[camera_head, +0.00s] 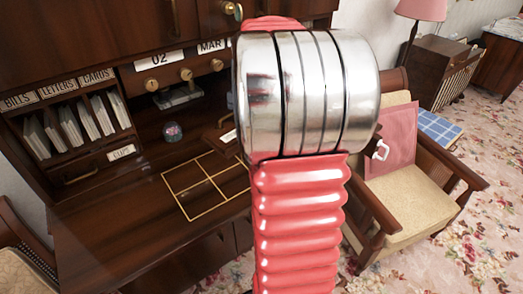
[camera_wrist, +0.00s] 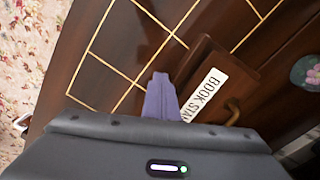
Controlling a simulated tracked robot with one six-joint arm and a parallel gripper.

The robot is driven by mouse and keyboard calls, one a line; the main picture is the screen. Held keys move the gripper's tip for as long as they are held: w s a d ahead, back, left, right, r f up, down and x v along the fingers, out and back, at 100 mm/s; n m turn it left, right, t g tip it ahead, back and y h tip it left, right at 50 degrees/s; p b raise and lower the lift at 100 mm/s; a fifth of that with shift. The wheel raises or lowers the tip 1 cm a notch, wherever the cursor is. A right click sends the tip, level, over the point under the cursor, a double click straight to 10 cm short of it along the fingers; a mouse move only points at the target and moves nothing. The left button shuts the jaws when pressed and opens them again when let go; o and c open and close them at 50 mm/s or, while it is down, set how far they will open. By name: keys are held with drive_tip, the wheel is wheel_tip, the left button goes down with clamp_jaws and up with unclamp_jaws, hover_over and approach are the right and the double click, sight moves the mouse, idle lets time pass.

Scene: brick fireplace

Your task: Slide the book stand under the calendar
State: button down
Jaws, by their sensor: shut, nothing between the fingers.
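The book stand is a dark wooden piece with a white "BOOK STAND" label and a brass handle. It lies on the desk in the wrist view (camera_wrist: 210,58), and part of it shows left of my arm in the head view (camera_head: 213,140). The calendar (camera_head: 152,59), with white "02" and "MAR" plates above brass knobs, is at the back of the desk. My gripper (camera_wrist: 161,78) is shut and empty, its purple fingers beside the label end of the book stand in the wrist view. I cannot tell whether they touch it. In the head view my arm hides the gripper.
A flowered glass ball (camera_head: 172,131) stands on the desk left of the book stand. A gold-lined grid (camera_head: 190,211) marks the desktop in front. Labelled letter slots (camera_head: 66,118) stand at left. An armchair (camera_head: 400,205) is at right.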

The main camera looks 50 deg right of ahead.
drive_tip(key=shift+w+d, duration=0.15)
drive_tip(key=shift+w, duration=0.5)
drive_tip(key=shift+w+d, duration=0.1)
drive_tip(key=shift+w, duration=0.55)
drive_tip(key=shift+w+d, duration=0.1)
drive_tip(key=shift+w, duration=0.25)
drive_tip(key=shift+w+d, duration=0.15)
drive_tip(key=shift+w, duration=0.55)
drive_tip(key=shift+w, duration=0.35)
drive_tip(key=shift+w+d, duration=0.15)
drive_tip(key=shift+w, duration=0.2)
drive_tip(key=shift+w, duration=0.35)
